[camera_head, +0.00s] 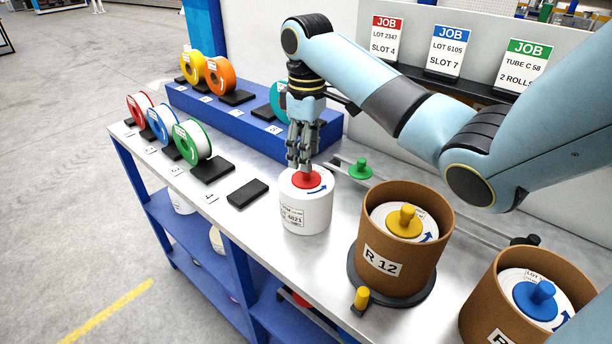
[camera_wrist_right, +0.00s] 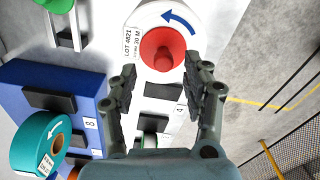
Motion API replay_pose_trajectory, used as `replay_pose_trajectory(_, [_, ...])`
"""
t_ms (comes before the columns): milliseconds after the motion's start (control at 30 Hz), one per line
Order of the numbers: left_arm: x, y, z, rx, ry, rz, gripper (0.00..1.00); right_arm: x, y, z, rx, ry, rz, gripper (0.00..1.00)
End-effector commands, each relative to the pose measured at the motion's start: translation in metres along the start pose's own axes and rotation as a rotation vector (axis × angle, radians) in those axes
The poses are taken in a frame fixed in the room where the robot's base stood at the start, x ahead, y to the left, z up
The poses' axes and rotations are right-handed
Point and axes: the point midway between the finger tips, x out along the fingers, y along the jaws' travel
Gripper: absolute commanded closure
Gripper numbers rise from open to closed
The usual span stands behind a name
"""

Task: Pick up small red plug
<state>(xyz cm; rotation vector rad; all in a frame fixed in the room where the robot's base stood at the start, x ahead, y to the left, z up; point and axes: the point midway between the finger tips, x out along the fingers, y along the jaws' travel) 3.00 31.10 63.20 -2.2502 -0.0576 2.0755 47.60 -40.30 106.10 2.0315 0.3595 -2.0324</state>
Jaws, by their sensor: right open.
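The small red plug (camera_head: 307,179) sits in the top of a white roll (camera_head: 305,212) that stands on the metal bench. In the right wrist view the plug (camera_wrist_right: 162,48) shows its round flange and knob, with a blue arrow on the white roll (camera_wrist_right: 148,14) beside it. My right gripper (camera_head: 303,163) points down just above the plug. In the wrist view the right gripper (camera_wrist_right: 165,82) is open, its fingers apart, with the plug just beyond the fingertips. I cannot tell whether a finger touches it. My left gripper does not show.
A brown tub marked R 12 (camera_head: 372,250) with a yellow plug (camera_head: 406,218) stands right of the roll. Another tub (camera_head: 480,312) holds a blue plug (camera_head: 539,297). A green plug (camera_head: 361,168) is behind. Coloured spools stand left, some on a blue riser (camera_head: 230,118).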

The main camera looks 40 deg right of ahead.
Motion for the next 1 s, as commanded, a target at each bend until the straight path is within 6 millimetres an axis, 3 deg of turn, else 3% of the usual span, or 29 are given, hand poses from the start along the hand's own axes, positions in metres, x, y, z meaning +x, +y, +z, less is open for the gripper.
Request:
replay_pose_trajectory(200, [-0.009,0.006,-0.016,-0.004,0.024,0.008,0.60,0.033,-0.003,0.001,0.001,-0.002,-0.002,0.51])
replay_pose_trajectory(500, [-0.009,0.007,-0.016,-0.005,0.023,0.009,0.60,0.040,-0.002,0.001,0.000,-0.001,0.000,0.51])
replay_pose_trajectory(900, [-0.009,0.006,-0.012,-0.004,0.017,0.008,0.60,0.040,-0.002,0.001,0.000,-0.001,0.000,1.00])
replay_pose_trajectory(1000, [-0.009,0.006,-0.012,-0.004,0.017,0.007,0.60,0.040,-0.002,0.001,0.000,-0.001,0.000,1.00])
